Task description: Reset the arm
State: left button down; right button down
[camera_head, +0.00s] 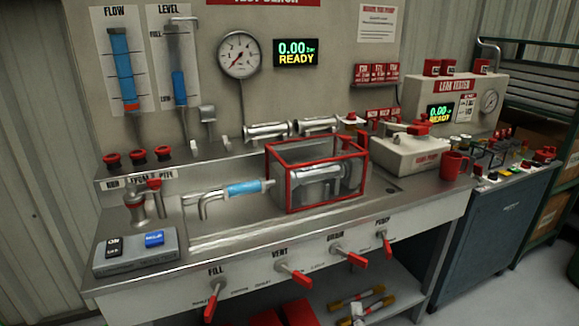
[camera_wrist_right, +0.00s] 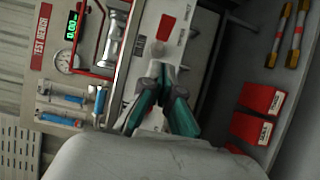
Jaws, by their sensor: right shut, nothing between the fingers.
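My right gripper (camera_wrist_right: 161,70) shows in the right wrist view, with teal fingers and grey tips. The tips are close together and hold nothing. It is in front of the test bench, whose pale front panel (camera_wrist_right: 178,15) lies beyond the fingertips in that turned view. I cannot make out the right gripper clearly in the head view. My left gripper is in neither view. The test bench (camera_head: 130,283) fills the middle of the head view, with red-handled valves along its front.
A red-framed clear box (camera_head: 287,190) stands on the bench beside a pipe with a blue section (camera_head: 245,188). A leak tester (camera_head: 413,90) and red mug (camera_head: 454,165) are at right. Red bins (camera_wrist_right: 262,97) and yellow-red rods (camera_wrist_right: 281,34) lie on the lower shelf.

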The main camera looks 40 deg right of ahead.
jog(key=s+a+f+m+g+y+p, duration=0.1)
jog(key=s+a+f+g+y, duration=0.15)
jog(key=f, duration=0.75)
jog(key=s+a+f+g+y+p, duration=0.1)
jog(key=s+a+f+g+y, duration=0.2)
jog(key=f, duration=0.7)
jog(key=s+a+f+m+g+y+p, duration=0.1)
jog(key=s+a+f+y+p, duration=0.2)
jog(key=f, duration=0.8)
jog(key=s+a+f+m+g+y, duration=0.2)
jog(key=s+a+f, duration=0.4)
jog(key=s, duration=0.2)
jog(key=s+a+f+m+g+y+p, duration=0.1)
jog(key=s+a+f+m+g+y, duration=0.1)
jog(key=s+a+f, duration=0.3)
jog(key=s+a+g, duration=0.1)
jog(key=s, duration=0.2)
jog(key=shift+s+f+m, duration=0.3)
jog(key=shift+f, duration=0.05)
